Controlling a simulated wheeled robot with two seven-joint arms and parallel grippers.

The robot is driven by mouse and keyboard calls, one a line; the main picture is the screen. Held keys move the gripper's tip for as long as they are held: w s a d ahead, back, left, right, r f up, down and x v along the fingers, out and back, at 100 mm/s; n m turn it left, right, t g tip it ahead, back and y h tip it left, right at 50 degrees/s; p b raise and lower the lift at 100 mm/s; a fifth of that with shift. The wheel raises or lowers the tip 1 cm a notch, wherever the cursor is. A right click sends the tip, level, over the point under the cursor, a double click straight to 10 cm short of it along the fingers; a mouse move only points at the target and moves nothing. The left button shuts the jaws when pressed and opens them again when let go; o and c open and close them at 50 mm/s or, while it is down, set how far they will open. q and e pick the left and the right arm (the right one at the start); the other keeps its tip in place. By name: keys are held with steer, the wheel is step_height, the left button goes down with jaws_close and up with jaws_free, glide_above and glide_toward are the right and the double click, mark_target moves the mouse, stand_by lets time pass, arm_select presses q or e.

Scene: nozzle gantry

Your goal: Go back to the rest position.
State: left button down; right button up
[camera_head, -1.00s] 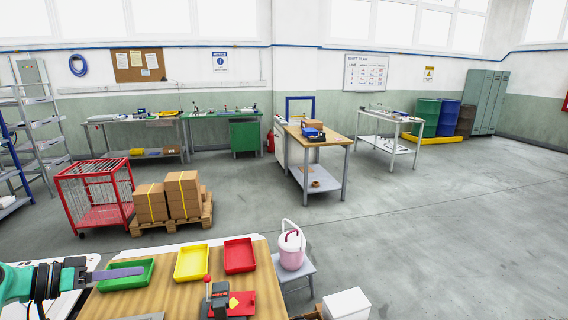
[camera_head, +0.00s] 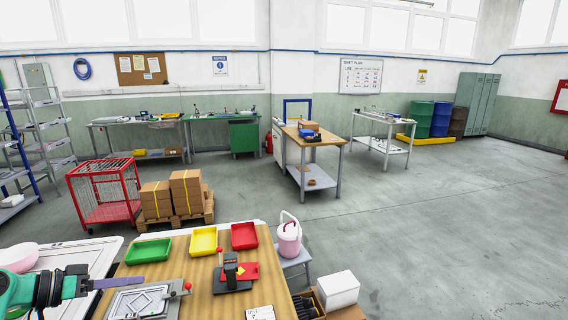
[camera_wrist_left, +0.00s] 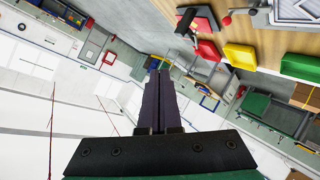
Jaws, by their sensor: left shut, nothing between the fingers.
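My left gripper (camera_head: 118,283) is at the lower left of the head view, its grey fingers shut together and empty. The wooden workbench top (camera_head: 200,268) is at the bottom of the head view. My right gripper is not in view.
A pink bowl (camera_head: 18,257) is at far left. A pink-and-white bucket (camera_head: 289,238) and white box (camera_head: 338,289) stand right. Open floor (camera_head: 440,220) lies beyond.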

arm_select(q)
step_height(320, 180, down, 9)
steer(key=d+g+y, duration=0.2)
steer(key=d, duration=0.1)
steer(key=s+d+f+g+y, duration=0.3)
steer(key=s+d+f+y, duration=0.25)
steer(key=s+f, duration=0.7)
steer(key=s+d+r+y, duration=0.1)
steer(key=s+d+y, duration=0.15)
steer(key=s, duration=0.35)
step_height(320, 180, down, 27)
steer(key=s+g+b, duration=0.1)
steer(key=s+b, duration=0.1)
steer(key=b, duration=0.3)
steer(key=s+a+f+g+b, duration=0.1)
steer(key=s+a+f+b, duration=0.2)
steer(key=s+f, duration=1.4)
step_height(320, 180, down, 3)
steer(key=shift+s+f+g+b, duration=0.15)
steer(key=shift+g+b, duration=0.15)
steer(key=shift+b, duration=0.7)
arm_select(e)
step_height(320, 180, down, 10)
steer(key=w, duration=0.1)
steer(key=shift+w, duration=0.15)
